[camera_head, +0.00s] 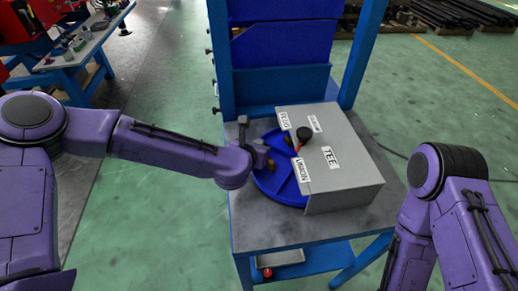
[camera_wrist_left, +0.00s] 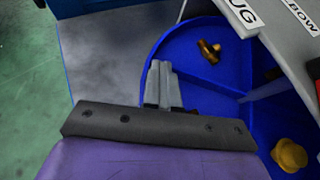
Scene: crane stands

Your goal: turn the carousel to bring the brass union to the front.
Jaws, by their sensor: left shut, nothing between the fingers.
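The blue carousel (camera_head: 268,182) sits partly under a grey cover (camera_head: 345,170) with labels PLUG, ELBOW, TEE and UNION. Its exposed left side shows raised dividers. In the left wrist view, one brass fitting (camera_wrist_left: 210,51) lies in a compartment of the carousel (camera_wrist_left: 180,45). A rounder, yellowish brass piece (camera_wrist_left: 289,155) lies in another, at the lower right. I cannot tell whether either is the union; the cover hides the rest. My left gripper (camera_head: 264,155) is over the carousel's left side, its fingers (camera_wrist_left: 162,82) shut and empty. My right gripper is out of view.
A black knob on a red stem (camera_head: 303,135) stands by the cover's left edge. The grey tabletop (camera_head: 262,232) is bare in front. Blue posts and bins (camera_head: 280,85) rise behind. A grey tray (camera_head: 280,258) sits on the lower shelf.

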